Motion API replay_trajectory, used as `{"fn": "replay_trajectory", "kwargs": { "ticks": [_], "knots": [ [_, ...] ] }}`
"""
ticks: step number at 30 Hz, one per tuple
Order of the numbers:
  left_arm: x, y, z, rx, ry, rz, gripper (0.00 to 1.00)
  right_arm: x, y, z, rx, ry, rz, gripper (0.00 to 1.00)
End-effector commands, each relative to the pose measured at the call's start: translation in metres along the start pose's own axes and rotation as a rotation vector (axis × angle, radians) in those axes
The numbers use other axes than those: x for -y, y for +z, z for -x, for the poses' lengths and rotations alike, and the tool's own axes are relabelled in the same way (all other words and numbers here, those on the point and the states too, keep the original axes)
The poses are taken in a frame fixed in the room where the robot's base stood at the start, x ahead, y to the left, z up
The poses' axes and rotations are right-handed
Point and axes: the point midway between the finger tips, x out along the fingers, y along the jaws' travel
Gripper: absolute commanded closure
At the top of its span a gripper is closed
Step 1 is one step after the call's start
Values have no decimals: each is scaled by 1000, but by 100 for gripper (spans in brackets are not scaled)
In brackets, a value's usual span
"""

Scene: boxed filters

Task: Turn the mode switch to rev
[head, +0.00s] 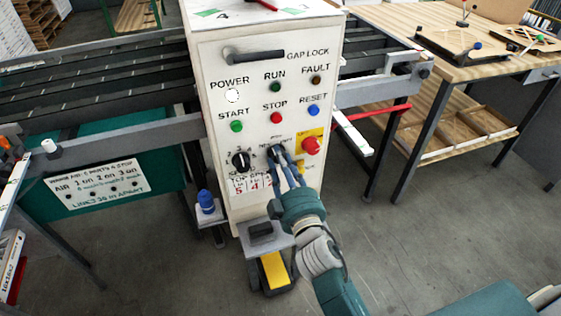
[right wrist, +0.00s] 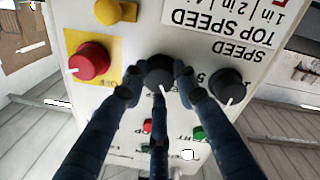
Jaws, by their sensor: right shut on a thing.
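The mode switch is a black rotary knob (head: 276,152) on the white control box (head: 215,75). My right gripper (head: 280,158) reaches it from below in the head view, with its fingers closed around it. In the right wrist view, which shows the panel upside down, the fingers are around the same black knob (right wrist: 160,70). A short white pointer line on it points down in that picture, roughly toward the panel's top. The fingers hide much of the knob, and I cannot read its position labels. My left gripper is in neither view.
The black speed knob (head: 241,160) sits left of the mode switch; a red knob on yellow (head: 310,145) sits right. Start, stop and reset buttons are above. A yellow pedal (head: 273,270) is below. A wooden table (head: 450,50) stands at right.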

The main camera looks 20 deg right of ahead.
Motion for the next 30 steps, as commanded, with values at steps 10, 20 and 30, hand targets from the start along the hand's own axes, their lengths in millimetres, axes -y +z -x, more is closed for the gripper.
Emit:
{"fn": "replay_trajectory", "kwargs": {
  "ticks": [10,20,30],
  "knots": [
    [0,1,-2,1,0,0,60,3,8,1,3,-6,212,97],
    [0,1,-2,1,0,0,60,3,9,1,0,-6,284,97],
    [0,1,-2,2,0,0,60,3,10,1,1,-6,288,97]
  ]
}}
